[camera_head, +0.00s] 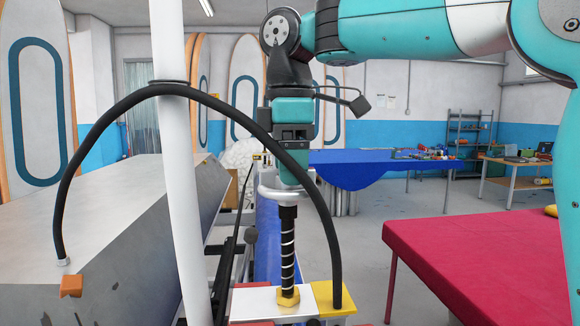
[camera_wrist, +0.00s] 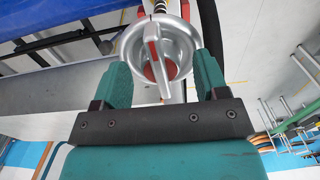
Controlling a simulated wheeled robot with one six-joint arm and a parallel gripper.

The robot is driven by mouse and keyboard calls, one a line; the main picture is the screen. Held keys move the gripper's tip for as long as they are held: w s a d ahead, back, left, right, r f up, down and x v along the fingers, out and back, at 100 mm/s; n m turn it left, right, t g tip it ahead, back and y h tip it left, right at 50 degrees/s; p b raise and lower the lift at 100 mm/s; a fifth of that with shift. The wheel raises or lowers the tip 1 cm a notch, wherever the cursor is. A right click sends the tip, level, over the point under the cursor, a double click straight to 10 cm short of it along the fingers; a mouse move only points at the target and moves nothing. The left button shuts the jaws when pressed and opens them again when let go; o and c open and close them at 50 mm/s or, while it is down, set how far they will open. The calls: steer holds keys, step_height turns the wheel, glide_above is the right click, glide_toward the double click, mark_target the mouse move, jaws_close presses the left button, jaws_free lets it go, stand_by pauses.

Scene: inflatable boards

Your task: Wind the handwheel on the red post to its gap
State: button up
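The handwheel (camera_head: 280,192) is a pale grey ring on top of an upright dark post (camera_head: 288,245) with a light spiral, above a yellow nut (camera_head: 288,298). In the wrist view the handwheel (camera_wrist: 181,42) is a silver dish with a red and white bar (camera_wrist: 155,58) across it. My gripper (camera_head: 292,172) points down just over the handwheel. Its two teal fingers (camera_wrist: 163,70) stand wide apart, one on each side of the wheel's near rim. I cannot tell whether they touch it. The gap is not clearly visible. Red shows behind the bar.
A black hose (camera_head: 110,112) arches in front of my gripper, from a grey sloped block (camera_head: 100,230) to a yellow block (camera_head: 335,298). A white pole (camera_head: 180,200) stands at left. A red-covered table (camera_head: 490,265) is at right. Open floor lies behind it.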

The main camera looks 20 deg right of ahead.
steer(key=c, duration=0.9)
steer(key=shift+o, duration=0.2)
steer(key=shift+m, duration=0.3)
steer(key=m, duration=1.3)
steer(key=shift+a+r, duration=0.1)
steer(key=shift+a, duration=0.05)
stand_by(0.5)
steer(key=o, duration=0.9)
steer(key=shift+s, duration=0.1)
